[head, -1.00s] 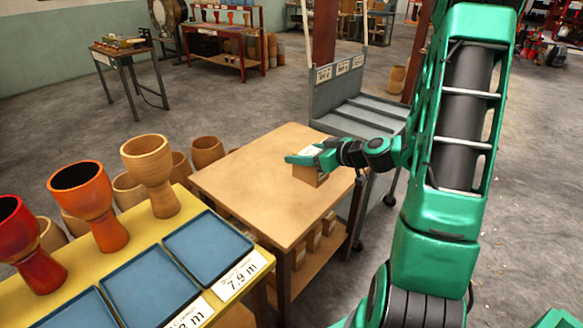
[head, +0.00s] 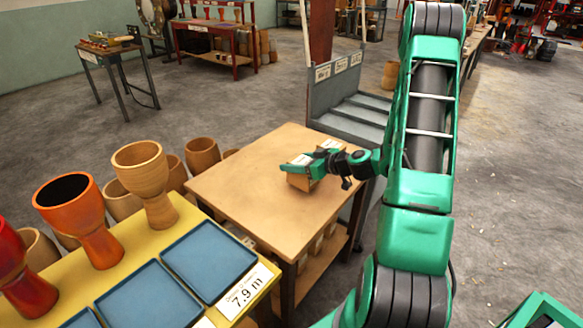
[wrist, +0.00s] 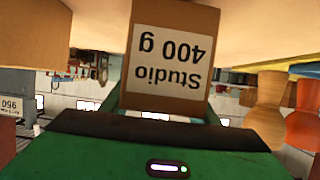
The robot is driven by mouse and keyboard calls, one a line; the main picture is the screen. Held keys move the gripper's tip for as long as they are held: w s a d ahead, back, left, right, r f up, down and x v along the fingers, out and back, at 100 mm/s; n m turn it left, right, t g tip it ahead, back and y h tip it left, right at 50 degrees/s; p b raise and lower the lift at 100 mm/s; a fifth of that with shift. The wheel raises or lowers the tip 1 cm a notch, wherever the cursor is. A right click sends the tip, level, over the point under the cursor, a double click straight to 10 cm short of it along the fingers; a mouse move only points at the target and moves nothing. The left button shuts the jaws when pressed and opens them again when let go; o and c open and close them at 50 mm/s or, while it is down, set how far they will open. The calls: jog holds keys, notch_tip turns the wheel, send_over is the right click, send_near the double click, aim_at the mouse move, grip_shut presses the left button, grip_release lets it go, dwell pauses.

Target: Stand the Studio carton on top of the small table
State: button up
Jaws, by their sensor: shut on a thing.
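The Studio carton (head: 299,182) is a small brown box over the right part of the small table (head: 240,185), which has a bare light-wood top. In the wrist view the carton (wrist: 172,55) shows a white label reading "Studio 400 g", upside down in that inverted picture. My gripper (head: 302,166) is shut on the carton and reaches in from the right. The carton looks about upright. Its base is at or just above the tabletop; I cannot tell whether it touches.
A yellow table (head: 190,222) with blue trays (head: 208,258) and goblet drums (head: 143,175) stands at the near left. A grey rack (head: 355,115) stands behind the small table's right side. The rest of the small tabletop is clear.

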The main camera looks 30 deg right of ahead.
jog(key=shift+w+a+f, duration=0.1)
jog(key=shift+a+f, duration=0.2)
jog(key=shift+f, duration=0.55)
jog(key=shift+f, duration=0.15)
jog(key=o, duration=1.3)
jog(key=shift+o, duration=0.2)
jog(key=v, duration=1.2)
